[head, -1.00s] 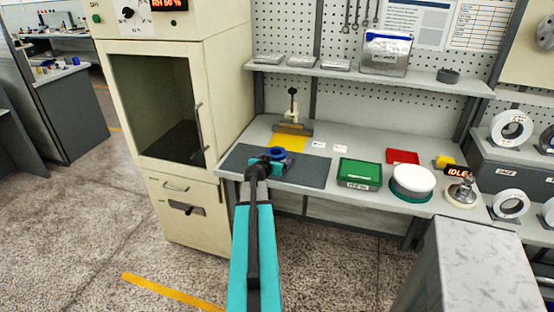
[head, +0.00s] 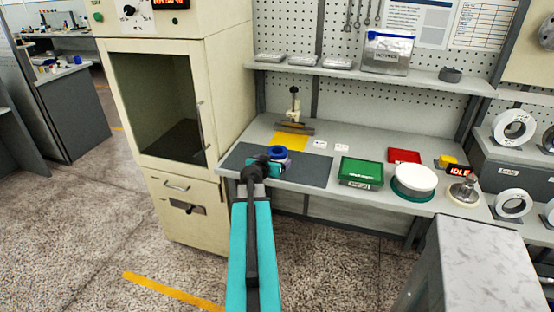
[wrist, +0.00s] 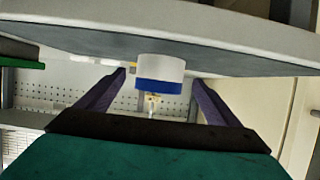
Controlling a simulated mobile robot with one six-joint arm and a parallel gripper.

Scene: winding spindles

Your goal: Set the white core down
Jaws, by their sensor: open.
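The white core (wrist: 160,68) has a blue band at its end. In the wrist view, which looks upside down, it stands upright against the bench surface, between and apart from the two purple fingers. My gripper (wrist: 159,77) is open around the core, with a gap on each side. In the head view my gripper (head: 265,167) is at the core's near left, and it partly hides the core's lower side.
A yellow patch (head: 288,137) and a small stand (head: 294,112) are behind the mat. To the right are a green box (head: 361,172), a red tray (head: 404,156) and a white disc (head: 414,177) on a green base. A tall cabinet (head: 165,110) stands left.

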